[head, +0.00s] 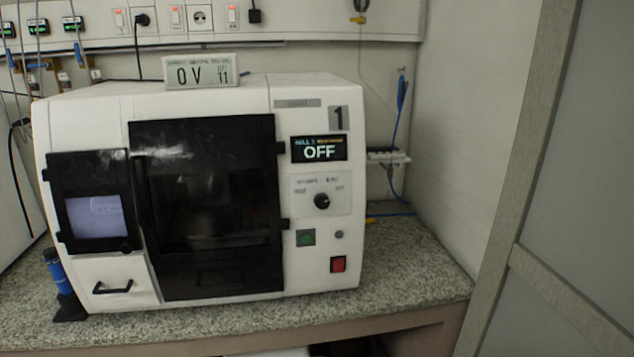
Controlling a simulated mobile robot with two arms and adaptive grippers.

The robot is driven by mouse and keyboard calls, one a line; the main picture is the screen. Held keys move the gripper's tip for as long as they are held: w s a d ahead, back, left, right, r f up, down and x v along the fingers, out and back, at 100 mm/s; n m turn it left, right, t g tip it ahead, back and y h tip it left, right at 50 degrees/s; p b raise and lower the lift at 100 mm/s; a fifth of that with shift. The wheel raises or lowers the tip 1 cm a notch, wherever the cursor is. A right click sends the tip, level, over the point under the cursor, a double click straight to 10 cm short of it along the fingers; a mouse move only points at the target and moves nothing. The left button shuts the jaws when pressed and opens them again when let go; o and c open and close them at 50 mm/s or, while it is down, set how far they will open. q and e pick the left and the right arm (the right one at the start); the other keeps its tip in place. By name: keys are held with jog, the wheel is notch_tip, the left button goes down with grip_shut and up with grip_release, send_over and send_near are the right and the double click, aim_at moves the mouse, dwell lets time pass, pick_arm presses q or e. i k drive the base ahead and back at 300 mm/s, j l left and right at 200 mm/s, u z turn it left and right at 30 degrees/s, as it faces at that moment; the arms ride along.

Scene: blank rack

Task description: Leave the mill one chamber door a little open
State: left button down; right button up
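Mill one (326,246) is a white machine marked "1" on a speckled countertop. Its black chamber door (265,205) has a dark window and covers the middle of the front. It looks shut or nearly shut, lying close to the front face; the exact gap cannot be told. A display (319,148) reads "OFF". Below it are a black knob (322,201), a green button (306,238) and a red switch (338,264). Neither of my grippers is in view.
A smaller black-framed window (95,214) and a drawer handle (113,287) are at the mill's left. A blue cylinder (57,272) stands by its left front corner. The granite counter (420,265) is clear to the right. A grey-framed panel (560,200) bounds the right side.

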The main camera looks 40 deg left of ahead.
aim_at(190, 144)
jog(key=u, duration=1.85)
jog(key=i+z, duration=0.15)
jog(key=i, duration=0.1)
